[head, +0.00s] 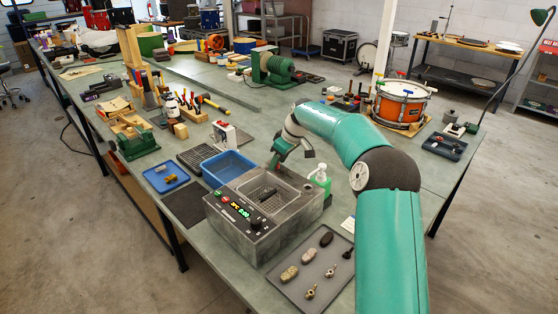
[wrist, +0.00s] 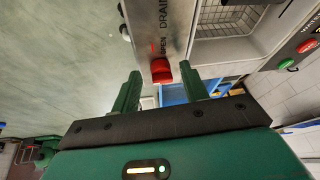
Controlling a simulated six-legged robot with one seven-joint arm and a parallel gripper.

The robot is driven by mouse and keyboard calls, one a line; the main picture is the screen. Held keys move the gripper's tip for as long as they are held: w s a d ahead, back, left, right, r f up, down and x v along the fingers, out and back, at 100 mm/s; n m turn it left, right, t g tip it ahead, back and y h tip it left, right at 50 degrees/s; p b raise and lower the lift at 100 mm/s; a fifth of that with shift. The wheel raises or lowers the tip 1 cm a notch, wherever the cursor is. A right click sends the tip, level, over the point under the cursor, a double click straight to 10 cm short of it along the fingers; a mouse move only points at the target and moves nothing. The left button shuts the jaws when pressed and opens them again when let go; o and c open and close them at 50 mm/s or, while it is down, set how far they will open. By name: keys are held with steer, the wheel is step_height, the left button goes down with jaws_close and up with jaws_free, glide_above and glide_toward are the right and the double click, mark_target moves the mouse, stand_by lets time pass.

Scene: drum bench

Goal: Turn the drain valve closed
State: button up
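The drain valve (wrist: 161,71) is a small red handle on the metal side of the washer tank, beside the printed words DRAIN and OPEN. My gripper (wrist: 160,80) is open, with one green finger to the left of the handle and one to the right. I see gaps on both sides, so the fingers look apart from it. In the head view the tank (head: 237,234) is a grey box with a basket and a front control panel. My gripper (head: 278,158) is behind its far side there, and the valve is hidden.
A blue tub (head: 228,167) stands left of the tank, and a green soap bottle (head: 320,179) to its right. A grey tray (head: 318,270) with several small parts lies in front right. A white-and-red box (head: 223,134) stands behind the tub.

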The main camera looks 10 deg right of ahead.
steer(key=v, duration=1.4)
steer(key=shift+f, duration=0.1)
